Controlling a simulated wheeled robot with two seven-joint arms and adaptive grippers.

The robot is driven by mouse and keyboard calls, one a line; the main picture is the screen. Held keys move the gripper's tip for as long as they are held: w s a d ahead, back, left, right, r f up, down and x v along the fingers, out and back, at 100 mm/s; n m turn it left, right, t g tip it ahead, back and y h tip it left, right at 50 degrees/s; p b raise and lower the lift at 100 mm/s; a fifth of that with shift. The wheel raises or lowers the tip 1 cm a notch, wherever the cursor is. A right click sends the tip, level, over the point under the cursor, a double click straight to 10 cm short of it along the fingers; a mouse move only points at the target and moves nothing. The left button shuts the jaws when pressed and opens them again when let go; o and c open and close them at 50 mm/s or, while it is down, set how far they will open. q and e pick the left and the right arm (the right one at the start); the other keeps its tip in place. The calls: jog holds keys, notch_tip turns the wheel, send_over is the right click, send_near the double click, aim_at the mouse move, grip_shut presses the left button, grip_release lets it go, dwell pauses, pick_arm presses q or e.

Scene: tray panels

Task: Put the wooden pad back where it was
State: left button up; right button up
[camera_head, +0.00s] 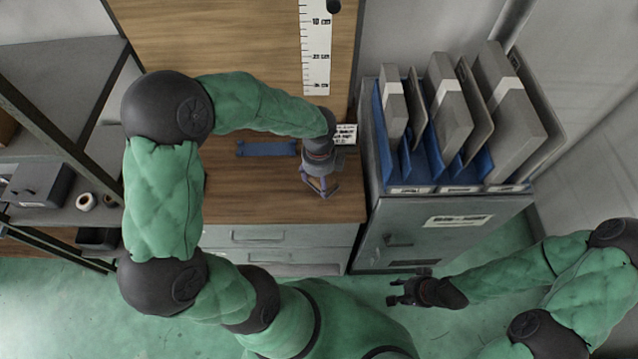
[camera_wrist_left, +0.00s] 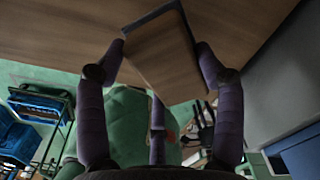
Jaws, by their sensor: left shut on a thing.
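The wooden pad (camera_wrist_left: 160,60) is a flat wood-grained piece with a dark edge, seen between the fingers in the left wrist view. My left gripper (camera_head: 322,190) is shut on it, over the right part of the wooden desk top (camera_head: 240,195); the wrist view shows its purple fingers on both sides of the pad. In the head view I cannot make out the pad apart from the gripper. A blue flat holder (camera_head: 267,148) lies on the desk to the left of this gripper. My right gripper (camera_head: 394,291) is open and empty over the green floor, in front of the cabinet.
A grey cabinet (camera_head: 440,245) with blue file holders and grey binders (camera_head: 445,95) stands right of the desk. A ruler (camera_head: 316,45) is on the wooden back panel, a small label card (camera_head: 345,134) below it. Dark shelving (camera_head: 75,190) stands at left. The desk's left part is behind my arm.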

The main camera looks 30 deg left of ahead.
aim_at(319, 184)
pick_arm(q)
notch_tip(319, 184, down, 3)
jog(key=shift+f+b, duration=0.1)
jog(key=shift+b, duration=0.2)
jog(key=o, duration=1)
notch_tip(319, 184, up, 12)
jog(key=p, duration=0.2)
jog(key=shift+p, duration=0.3)
